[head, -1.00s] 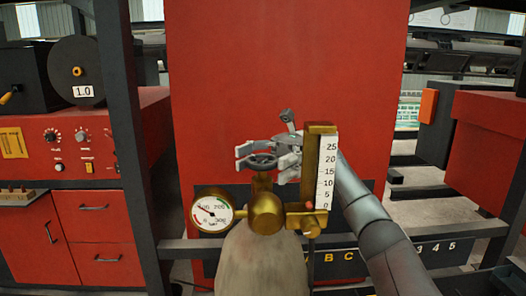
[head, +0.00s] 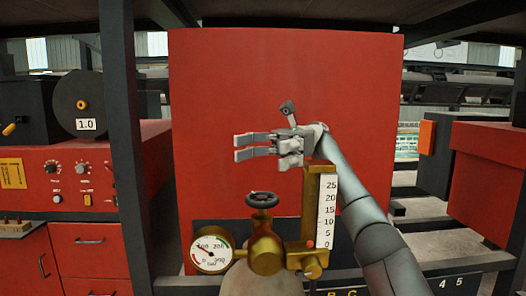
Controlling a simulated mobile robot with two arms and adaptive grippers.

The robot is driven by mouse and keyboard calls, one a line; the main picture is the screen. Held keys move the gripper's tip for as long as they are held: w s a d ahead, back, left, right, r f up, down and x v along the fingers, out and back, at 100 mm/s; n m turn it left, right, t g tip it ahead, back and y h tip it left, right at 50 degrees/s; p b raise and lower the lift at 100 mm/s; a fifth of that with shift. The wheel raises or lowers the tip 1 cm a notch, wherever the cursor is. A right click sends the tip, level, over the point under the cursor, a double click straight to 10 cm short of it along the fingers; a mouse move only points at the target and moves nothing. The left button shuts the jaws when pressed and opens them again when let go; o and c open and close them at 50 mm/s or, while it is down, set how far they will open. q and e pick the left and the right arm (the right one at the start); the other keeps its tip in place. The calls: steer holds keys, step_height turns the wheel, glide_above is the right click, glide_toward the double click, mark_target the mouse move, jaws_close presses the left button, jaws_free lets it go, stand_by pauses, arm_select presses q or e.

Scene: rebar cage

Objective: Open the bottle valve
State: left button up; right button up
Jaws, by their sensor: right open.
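The gas bottle (head: 262,282) stands upright at the bottom centre, with only its pale top showing. On its brass valve body (head: 266,254) sits a dark round handwheel (head: 262,200). A round pressure gauge (head: 212,249) is on the left of the valve, its needle pointing to the upper left. A brass flowmeter (head: 318,215) with a 0 to 25 scale stands on the right, a small red ball near 0. My right gripper (head: 243,146) is open and empty, above the handwheel and apart from it, fingers pointing left. My left gripper is not in view.
A large red panel (head: 285,80) stands behind the bottle. A dark post (head: 125,150) and a red machine with knobs (head: 75,180) are at the left. A red box (head: 485,185) is at the right. The space above the handwheel is free, apart from my gripper.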

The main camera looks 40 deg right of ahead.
mark_target(259, 197)
steer(key=s+d+f+m+t+h+b, duration=0.3)
steer(key=s+d+f+m+t+b, duration=0.45)
steer(key=t+b, duration=0.75)
steer(key=shift+m+g, duration=0.65)
steer(key=shift+g, duration=0.25)
steer(key=x, duration=0.3)
steer(key=w+f+p+x, duration=0.1)
steer(key=x, duration=0.2)
steer(key=d+x, duration=0.1)
steer(key=x, duration=0.3)
steer(key=shift+w+a+f, duration=0.1)
steer(key=shift+w+f, duration=0.15)
steer(key=shift+f, duration=0.05)
steer(key=shift+w+a+f+p, duration=0.15)
steer(key=shift+w+a+p, duration=0.2)
steer(key=shift+a+p, duration=0.1)
